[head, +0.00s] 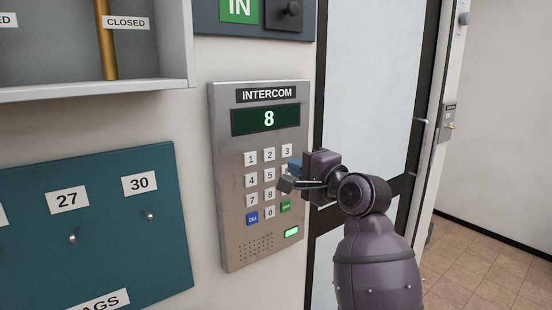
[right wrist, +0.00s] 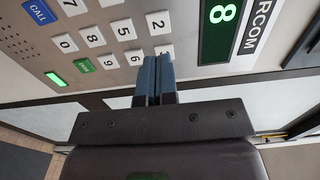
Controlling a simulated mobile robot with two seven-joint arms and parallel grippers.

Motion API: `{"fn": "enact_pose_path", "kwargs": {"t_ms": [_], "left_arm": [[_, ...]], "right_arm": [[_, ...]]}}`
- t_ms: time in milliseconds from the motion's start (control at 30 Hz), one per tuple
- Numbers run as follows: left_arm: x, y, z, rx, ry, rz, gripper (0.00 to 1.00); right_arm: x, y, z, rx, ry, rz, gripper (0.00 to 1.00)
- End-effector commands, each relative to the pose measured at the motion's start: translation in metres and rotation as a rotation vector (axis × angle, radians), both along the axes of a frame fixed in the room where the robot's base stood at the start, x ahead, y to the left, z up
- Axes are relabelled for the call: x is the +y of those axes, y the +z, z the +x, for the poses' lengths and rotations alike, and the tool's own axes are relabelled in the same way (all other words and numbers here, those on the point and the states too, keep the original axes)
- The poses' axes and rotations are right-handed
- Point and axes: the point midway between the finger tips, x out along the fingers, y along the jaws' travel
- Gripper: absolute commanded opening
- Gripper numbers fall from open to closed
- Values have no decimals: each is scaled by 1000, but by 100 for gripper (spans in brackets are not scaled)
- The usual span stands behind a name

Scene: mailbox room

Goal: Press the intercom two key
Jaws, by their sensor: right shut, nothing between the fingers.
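The intercom (head: 228,170) is a grey wall panel with a dark display (head: 265,120) reading a green 8. Its two key (head: 269,155) is a white square in the middle of the top row, uncovered; it also shows in the right wrist view (right wrist: 158,22). My right gripper (head: 290,175) is shut and empty in front of the right key column, down and right of the two key. In the right wrist view its blue fingertips (right wrist: 152,60) overlap the edge of the three key (right wrist: 166,50), beside the six key (right wrist: 134,57). I cannot tell whether they touch the panel.
The blue CALL key (head: 252,218), zero key (head: 270,212) and green key (head: 285,206) form the bottom row. A lit green lamp (head: 291,232) sits below. A teal board (head: 110,230) with hooks is left; a door (head: 375,90) is right.

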Motion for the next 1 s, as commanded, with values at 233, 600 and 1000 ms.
{"fn": "enact_pose_path", "kwargs": {"t_ms": [233,600,1000], "left_arm": [[0,-1,2,-4,-2,0,43],[0,-3,1,-2,-2,0,43],[0,-5,-4,8,2,0,43]], "right_arm": [[25,0,33,0,1,-1,0],[45,0,61,1,0,-1,0],[46,0,63,1,0,-1,0]]}}
